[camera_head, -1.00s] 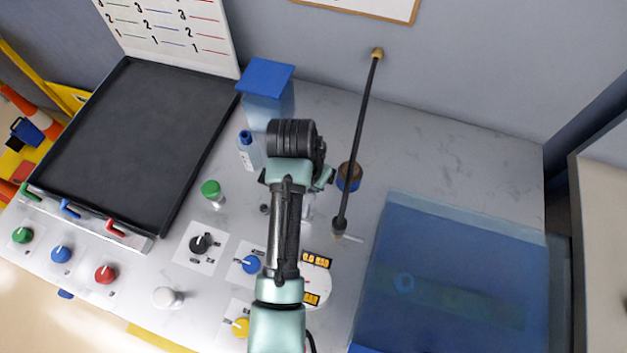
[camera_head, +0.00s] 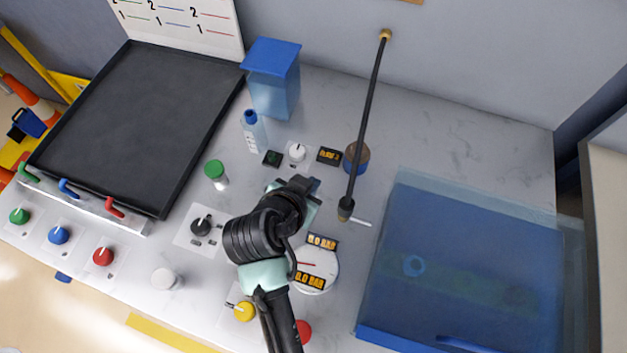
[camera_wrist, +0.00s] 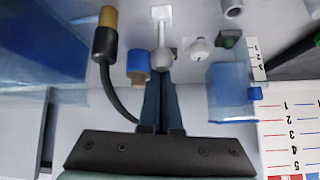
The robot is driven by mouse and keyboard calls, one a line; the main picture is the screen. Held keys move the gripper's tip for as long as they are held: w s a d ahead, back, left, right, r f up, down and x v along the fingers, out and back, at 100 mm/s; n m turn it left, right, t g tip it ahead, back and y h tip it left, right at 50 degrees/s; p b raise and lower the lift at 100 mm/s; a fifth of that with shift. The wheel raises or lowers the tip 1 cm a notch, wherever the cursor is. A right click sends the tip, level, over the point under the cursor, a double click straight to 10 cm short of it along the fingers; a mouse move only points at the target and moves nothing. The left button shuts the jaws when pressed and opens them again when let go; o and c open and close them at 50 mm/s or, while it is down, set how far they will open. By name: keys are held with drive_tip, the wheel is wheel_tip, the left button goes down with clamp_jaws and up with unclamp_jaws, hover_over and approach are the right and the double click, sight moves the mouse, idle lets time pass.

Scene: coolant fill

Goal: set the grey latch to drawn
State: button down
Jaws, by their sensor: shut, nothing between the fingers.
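In the wrist view a light grey lever with a round ball end (camera_wrist: 162,58) runs from a pale plate (camera_wrist: 161,12); it looks like the grey latch, but I see no label to confirm it. My gripper (camera_wrist: 160,84) is shut and empty, its fingertips close to the ball end in the picture. Whether they touch it I cannot tell.
A blue-and-brown cylinder (camera_head: 356,157) and a black hose (camera_head: 364,120) stand close on the right. A white knob (camera_head: 297,152) and a blue-lidded container (camera_head: 272,85) are behind. A round gauge (camera_head: 318,268) is in front. A large blue tank (camera_head: 470,260) fills the right.

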drive_tip(key=shift+s+a+f+t+h+b, duration=0.2)
drive_tip(key=shift+s+t+b, duration=0.2)
drive_tip(key=shift+s+b, duration=0.2)
drive_tip(key=shift+s+a+f+t+h+b, duration=0.1)
drive_tip(key=shift+s+a+f+t+b, duration=0.1)
drive_tip(key=shift+s+t+b, duration=0.35)
drive_tip(key=shift+s, duration=0.1)
drive_tip(key=r, duration=0.1)
drive_tip(key=w+d+r+p, duration=0.1)
drive_tip(key=w+p, duration=0.1)
drive_tip(key=shift+w+d+r, duration=0.1)
drive_tip(key=shift+d+r, duration=0.15)
drive_tip(key=shift+r, duration=0.15)
drive_tip(key=b+v, duration=0.1)
drive_tip(key=v, duration=0.8)
drive_tip(key=shift+s+a, duration=0.15)
drive_tip(key=shift+s, duration=0.15)
drive_tip(key=shift+f, duration=0.1)
